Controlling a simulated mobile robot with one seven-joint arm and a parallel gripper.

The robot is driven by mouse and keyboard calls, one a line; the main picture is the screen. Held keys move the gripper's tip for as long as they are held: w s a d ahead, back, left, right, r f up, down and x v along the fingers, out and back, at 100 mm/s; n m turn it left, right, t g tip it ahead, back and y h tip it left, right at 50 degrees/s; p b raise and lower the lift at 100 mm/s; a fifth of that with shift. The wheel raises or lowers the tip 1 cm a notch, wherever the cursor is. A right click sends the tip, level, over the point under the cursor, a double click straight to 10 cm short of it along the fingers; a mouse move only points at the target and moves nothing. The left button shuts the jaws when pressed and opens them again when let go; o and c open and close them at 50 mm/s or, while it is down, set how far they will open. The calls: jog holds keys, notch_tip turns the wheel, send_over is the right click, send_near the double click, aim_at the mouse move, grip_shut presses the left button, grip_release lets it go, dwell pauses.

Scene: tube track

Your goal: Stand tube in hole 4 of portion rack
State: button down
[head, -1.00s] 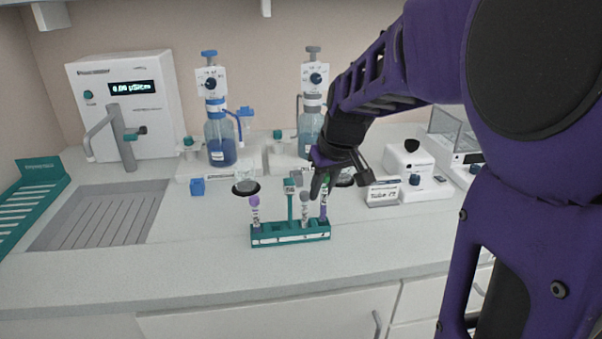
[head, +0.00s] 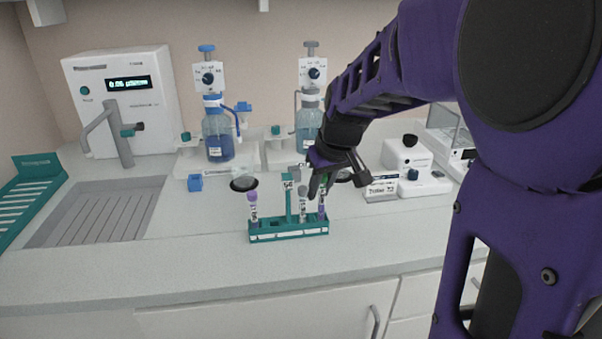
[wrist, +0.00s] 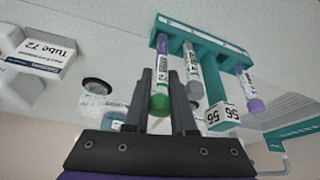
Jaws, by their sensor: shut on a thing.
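The teal portion rack (head: 289,236) stands on the counter, with a tag post (head: 288,185) reading 56 in the wrist view. A purple-capped tube (head: 253,205) stands at its left end and a grey-capped tube (head: 303,204) right of the post. My gripper (head: 318,188) is over the rack's right end. In the wrist view my gripper (wrist: 166,100) is shut on a green-capped tube (wrist: 162,60) with purple at its lower part. This tube's lower end (head: 322,211) is at the rack's right end. I cannot tell whether it rests on the hole's bottom.
Two bottle dispensers (head: 216,135) (head: 309,125) stand behind the rack. A white device (head: 408,160) and a label stand reading Tube 72 (head: 382,186) are to the right. A grey drain board (head: 95,212) lies left. The counter in front of the rack is clear.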

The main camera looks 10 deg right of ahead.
jog(key=shift+f, duration=0.2)
jog(key=shift+f, duration=0.35)
jog(key=c, duration=0.7)
grip_release()
jog(key=shift+o, duration=0.2)
